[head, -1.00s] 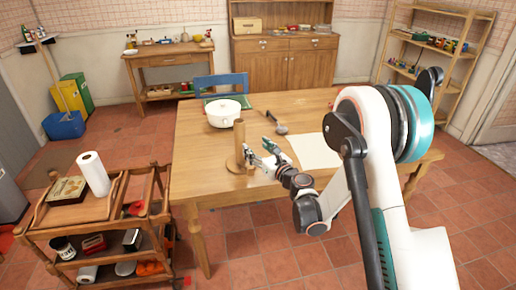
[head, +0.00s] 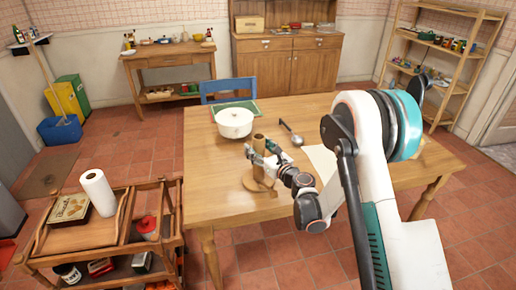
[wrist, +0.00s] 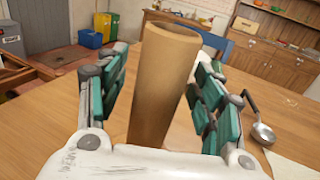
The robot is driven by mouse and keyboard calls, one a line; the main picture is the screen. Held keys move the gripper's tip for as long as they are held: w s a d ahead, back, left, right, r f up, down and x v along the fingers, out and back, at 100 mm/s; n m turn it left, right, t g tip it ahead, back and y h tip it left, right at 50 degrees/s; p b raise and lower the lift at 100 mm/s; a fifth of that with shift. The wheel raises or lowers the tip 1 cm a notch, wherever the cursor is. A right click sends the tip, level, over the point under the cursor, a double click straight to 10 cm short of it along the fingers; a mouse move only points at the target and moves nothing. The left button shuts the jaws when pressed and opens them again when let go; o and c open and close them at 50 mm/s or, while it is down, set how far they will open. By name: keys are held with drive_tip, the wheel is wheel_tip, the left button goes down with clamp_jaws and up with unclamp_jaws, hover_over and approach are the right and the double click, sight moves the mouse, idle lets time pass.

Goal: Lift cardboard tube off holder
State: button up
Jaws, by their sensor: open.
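The brown cardboard tube (head: 259,143) stands upright on the wooden holder, near the table's front edge. The holder's round base (head: 256,185) rests flat on the table; its post is hidden. My gripper (head: 263,157) is level with the tube, its fingers around the tube's upper part. In the wrist view the tube (wrist: 160,85) rises between the two open teal finger sets, slightly tilted in the picture. The tube's lower end is hidden behind my gripper's body.
On the table (head: 350,120), a white pot (head: 234,123) stands behind the tube. A ladle (head: 291,135) and a sheet of paper (head: 322,160) lie to the right. A wooden cart (head: 80,235) with a paper towel roll (head: 98,192) stands at the left.

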drive_tip(key=shift+c, duration=0.5)
drive_tip(key=c, duration=1)
drive_tip(key=shift+r+p, duration=5)
drive_tip(key=shift+r, duration=5.05)
